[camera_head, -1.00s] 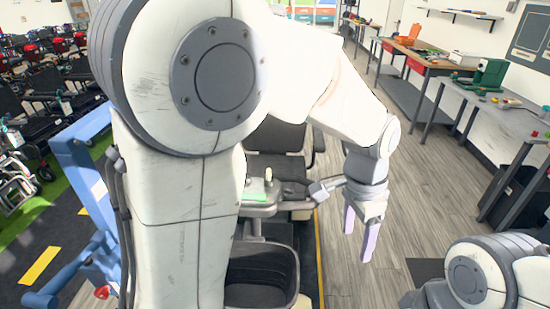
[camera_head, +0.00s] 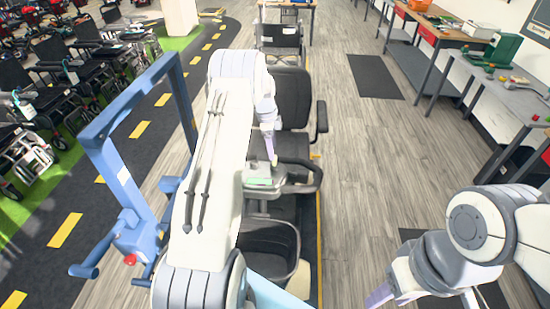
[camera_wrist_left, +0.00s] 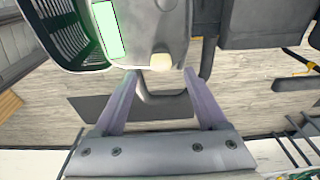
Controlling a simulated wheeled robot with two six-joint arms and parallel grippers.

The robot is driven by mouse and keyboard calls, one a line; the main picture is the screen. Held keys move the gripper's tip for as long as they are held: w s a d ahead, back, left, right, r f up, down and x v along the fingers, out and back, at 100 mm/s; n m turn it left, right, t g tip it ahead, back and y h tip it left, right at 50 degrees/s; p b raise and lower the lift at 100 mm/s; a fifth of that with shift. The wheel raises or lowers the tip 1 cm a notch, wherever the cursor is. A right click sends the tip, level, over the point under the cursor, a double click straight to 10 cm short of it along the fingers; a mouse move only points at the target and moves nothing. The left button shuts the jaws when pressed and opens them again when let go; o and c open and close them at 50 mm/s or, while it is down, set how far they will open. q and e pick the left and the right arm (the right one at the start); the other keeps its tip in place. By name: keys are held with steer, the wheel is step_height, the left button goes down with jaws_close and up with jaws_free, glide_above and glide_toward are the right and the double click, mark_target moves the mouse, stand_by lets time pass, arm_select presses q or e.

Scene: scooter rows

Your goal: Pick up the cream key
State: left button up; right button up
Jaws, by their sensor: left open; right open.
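The cream key (camera_wrist_left: 161,61) shows in the left wrist view as a small pale block on the scooter's grey tiller console (camera_wrist_left: 150,25). It lies just beyond and between the tips of my left gripper (camera_wrist_left: 160,75), which is open with nothing between its fingers. In the head view my left gripper (camera_head: 271,150) points down over the console (camera_head: 262,178), and the key there is too small and covered to make out surely. My right gripper (camera_head: 380,296) is low at the right, away from the scooter, its fingertips partly cut by the frame.
A pale green panel (camera_wrist_left: 108,28) and a black basket (camera_wrist_left: 62,30) adjoin the console. The black seat (camera_head: 292,95) stands behind it. A blue frame (camera_head: 125,165) stands at left, workbenches (camera_head: 510,95) at right. Open floor (camera_head: 365,150) lies between scooter and benches.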

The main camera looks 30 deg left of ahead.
mark_target(275, 163)
arm_select(q)
steer(key=f+p, duration=0.2)
steer(key=f, duration=0.1)
steer(key=f+p, duration=0.1)
steer(key=shift+w+d+f+p, duration=0.15)
steer(key=shift+w+d+p, duration=0.1)
steer(key=shift+p, duration=0.1)
steer(key=shift+f, duration=0.6)
jaws_close()
